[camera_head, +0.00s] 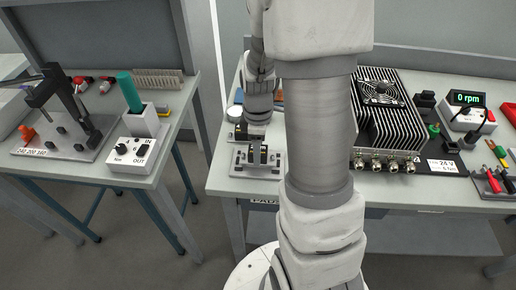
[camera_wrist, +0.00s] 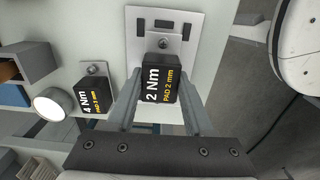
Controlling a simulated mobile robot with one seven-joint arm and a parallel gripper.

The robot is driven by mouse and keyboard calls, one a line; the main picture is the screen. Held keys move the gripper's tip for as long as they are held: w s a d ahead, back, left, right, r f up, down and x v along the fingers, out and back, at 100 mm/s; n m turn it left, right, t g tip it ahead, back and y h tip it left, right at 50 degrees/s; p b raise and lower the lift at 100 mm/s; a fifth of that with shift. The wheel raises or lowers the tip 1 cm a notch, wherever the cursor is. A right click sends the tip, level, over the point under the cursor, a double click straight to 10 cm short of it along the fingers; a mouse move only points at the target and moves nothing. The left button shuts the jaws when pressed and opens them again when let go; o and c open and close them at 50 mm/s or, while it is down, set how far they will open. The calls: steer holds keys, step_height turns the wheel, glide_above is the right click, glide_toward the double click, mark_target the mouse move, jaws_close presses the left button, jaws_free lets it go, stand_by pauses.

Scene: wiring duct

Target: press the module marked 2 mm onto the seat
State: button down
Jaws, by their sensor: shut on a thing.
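The module marked 2 Nm, PAD 2 mm (camera_wrist: 160,84) is a black block with white and yellow lettering, between the fingers of my gripper (camera_wrist: 155,120) in the wrist view. My gripper is shut on it. A light plate with dark slots (camera_wrist: 146,26) lies just beyond and under the module. In the head view my gripper (camera_head: 258,150) is low over a small light plate (camera_head: 243,170) near the table's front edge. Whether the module touches the plate is hidden.
A second black module marked 4 Nm, PAD 3 mm (camera_wrist: 92,96) stands close left of my gripper. A white round thing (camera_wrist: 52,103) and a blue-grey bin (camera_wrist: 30,50) are further left. A finned unit with a fan (camera_head: 390,110) stands right of my arm.

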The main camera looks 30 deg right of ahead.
steer(key=shift+f+b, duration=0.6)
steer(key=shift+f, duration=0.2)
steer(key=shift+c, duration=1)
jaws_free()
step_height(320, 180, up, 18)
steer(key=p, duration=0.3)
steer(key=shift+f, duration=0.25)
steer(key=s+a+r+m+t+p, duration=0.1)
steer(key=s+a+r+m+t, duration=0.4)
steer(key=s+a+r+m, duration=0.4)
steer(key=shift+s+a+m, duration=0.5)
steer(key=shift+s, duration=0.6)
steer(key=shift+s+a+r+m+t, duration=0.1)
steer(key=shift+s+a+m+t, duration=0.2)
steer(key=shift+s+m, duration=0.3)
steer(key=shift+c, duration=0.2)
